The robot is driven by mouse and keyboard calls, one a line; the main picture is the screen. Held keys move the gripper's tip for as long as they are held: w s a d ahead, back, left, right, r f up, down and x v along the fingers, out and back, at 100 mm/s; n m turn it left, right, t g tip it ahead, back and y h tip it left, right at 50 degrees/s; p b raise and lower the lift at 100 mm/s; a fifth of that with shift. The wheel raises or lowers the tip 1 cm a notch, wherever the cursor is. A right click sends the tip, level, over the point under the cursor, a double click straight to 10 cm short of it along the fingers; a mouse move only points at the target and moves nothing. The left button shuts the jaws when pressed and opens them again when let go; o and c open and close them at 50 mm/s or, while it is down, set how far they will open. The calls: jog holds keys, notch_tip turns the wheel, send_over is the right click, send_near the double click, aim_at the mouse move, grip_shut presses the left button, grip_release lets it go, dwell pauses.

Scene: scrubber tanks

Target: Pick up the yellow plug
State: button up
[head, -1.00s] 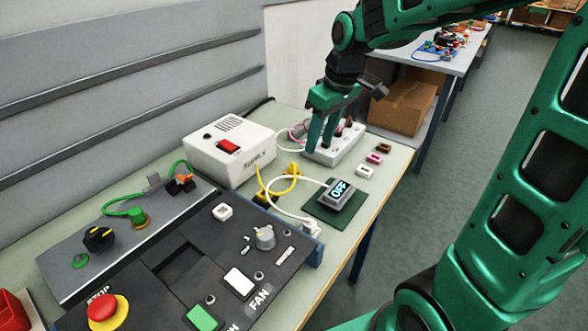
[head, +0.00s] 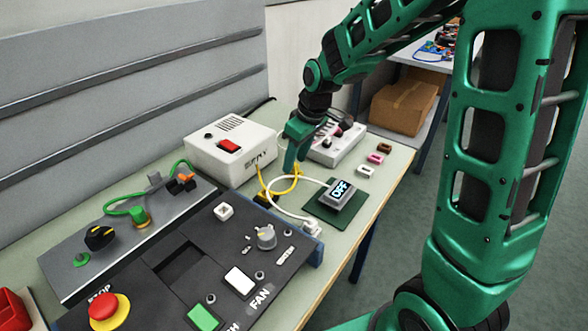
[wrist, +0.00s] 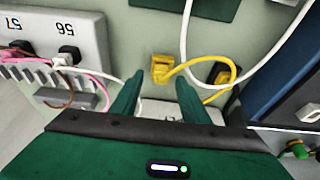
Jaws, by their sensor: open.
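The yellow plug (wrist: 162,68) lies on the pale green bench in the wrist view, on one end of a looped yellow cable (wrist: 207,70). My gripper (wrist: 158,84) is open, its two green fingers pointing toward the plug. The plug shows just beyond and between the fingertips, with nothing held; I cannot tell the exact height gap. In the head view my gripper (head: 291,172) is over the plug's spot and hides most of it. The yellow cable (head: 271,191) shows below the fingers there.
A white supply box (head: 228,150) stands left of the gripper, and a white socket strip (head: 338,148) stands behind it. A display reading OFF (head: 340,196) sits on a green mat (head: 318,209) to the right. A white cable loops close to the plug. Dark control panels fill the front.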

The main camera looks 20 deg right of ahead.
jog(key=shift+w+a+f, duration=0.1)
jog(key=shift+w+f, duration=0.05)
jog(key=shift+f, duration=0.55)
jog(key=shift+c, duration=0.5)
grip_shut()
jog(key=shift+r, duration=0.1)
jog(key=shift+r, duration=0.5)
notch_tip(320, 180, up, 3)
jog(key=shift+f, duration=0.1)
jog(key=s+a+r, duration=0.4)
jog(key=a+r, duration=0.3)
jog(key=a, duration=0.4)
